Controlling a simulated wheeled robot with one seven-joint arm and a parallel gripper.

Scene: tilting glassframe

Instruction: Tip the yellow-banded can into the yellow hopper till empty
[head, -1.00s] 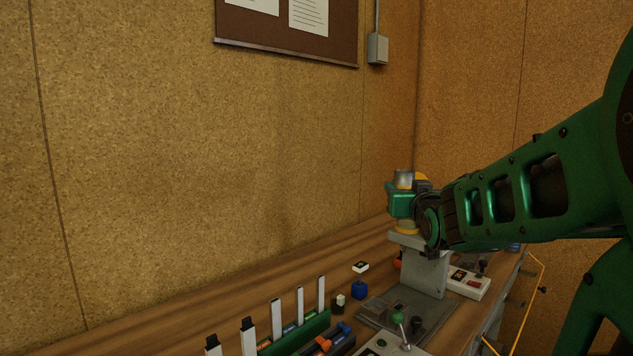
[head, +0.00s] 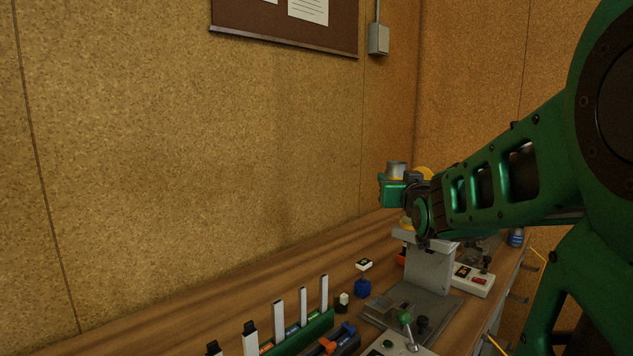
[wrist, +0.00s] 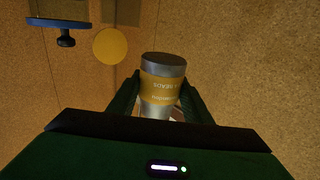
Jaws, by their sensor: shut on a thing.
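My gripper (head: 393,193) is shut around the yellow-banded can, high over the far part of the bench. The can's bare metal end (head: 397,168) stands up above the green fingers, roughly upright. In the wrist view the silver can (wrist: 163,92) sits between both fingers, its yellow printed band facing the camera; its contents are hidden. Just below the gripper a small yellow piece (head: 405,222) shows at the top of the grey stand; it may be the yellow hopper, mostly hidden by my arm. A round yellow disc (wrist: 109,47) shows beyond the can.
The grey stand (head: 428,270) rises from the bench (head: 250,290). A white switch box (head: 472,279) is to its right. A green-knobbed control box (head: 405,330) and a rack of white-handled tools (head: 290,330) are nearer. A blue disc with a black knob (wrist: 66,38) shows upper left.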

